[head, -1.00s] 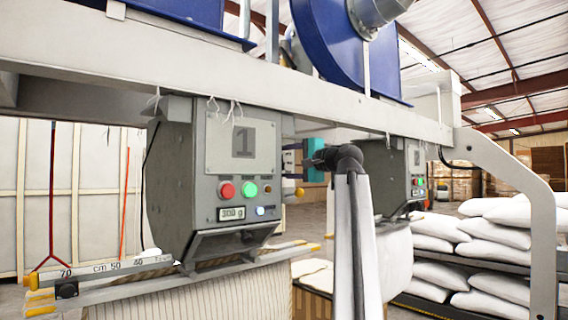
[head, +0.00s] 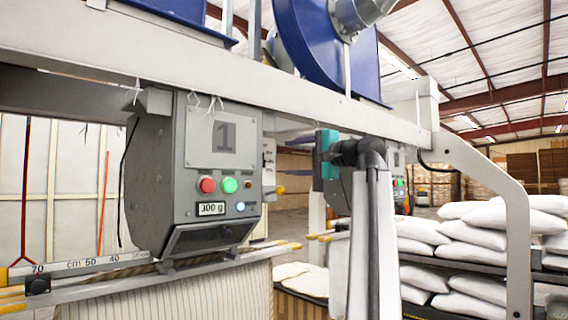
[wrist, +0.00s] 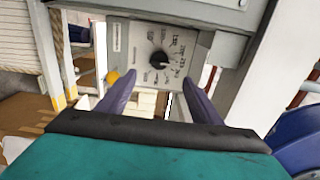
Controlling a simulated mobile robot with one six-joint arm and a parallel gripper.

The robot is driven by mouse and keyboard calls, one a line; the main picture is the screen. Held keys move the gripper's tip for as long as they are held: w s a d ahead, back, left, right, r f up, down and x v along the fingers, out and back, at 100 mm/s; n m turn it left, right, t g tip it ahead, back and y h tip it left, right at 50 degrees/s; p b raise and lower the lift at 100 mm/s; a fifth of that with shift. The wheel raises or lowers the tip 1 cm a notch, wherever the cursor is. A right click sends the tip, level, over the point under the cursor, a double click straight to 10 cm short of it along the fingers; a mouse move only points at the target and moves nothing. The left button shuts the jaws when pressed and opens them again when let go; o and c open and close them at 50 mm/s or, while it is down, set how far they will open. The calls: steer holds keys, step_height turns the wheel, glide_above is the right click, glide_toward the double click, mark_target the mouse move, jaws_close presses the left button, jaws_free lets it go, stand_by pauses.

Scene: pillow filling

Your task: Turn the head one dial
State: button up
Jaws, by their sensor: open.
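Filling head one is the grey metal box (head: 165,180) marked "1" on its front plate (head: 222,137), left of centre in the head view. Its dial (wrist: 157,62) is a black knob on a light panel (wrist: 140,40) with printed markings, at the upper middle of the wrist view. In the head view that side panel (head: 269,158) shows only edge-on. My gripper (wrist: 157,82) is open and empty, its two dark fingers pointing toward the panel on either side below the knob. The fingers look apart from the dial. In the head view the teal wrist (head: 326,155) is right of head one.
Head one's front has a red button (head: 207,185), a green button (head: 229,185) and a "300 g" display (head: 212,208). A white overhead beam (head: 280,108) runs above. White pillows (head: 450,235) are stacked at right.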

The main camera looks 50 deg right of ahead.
steer(key=shift+s+a, duration=0.1)
steer(key=shift+s, duration=0.8)
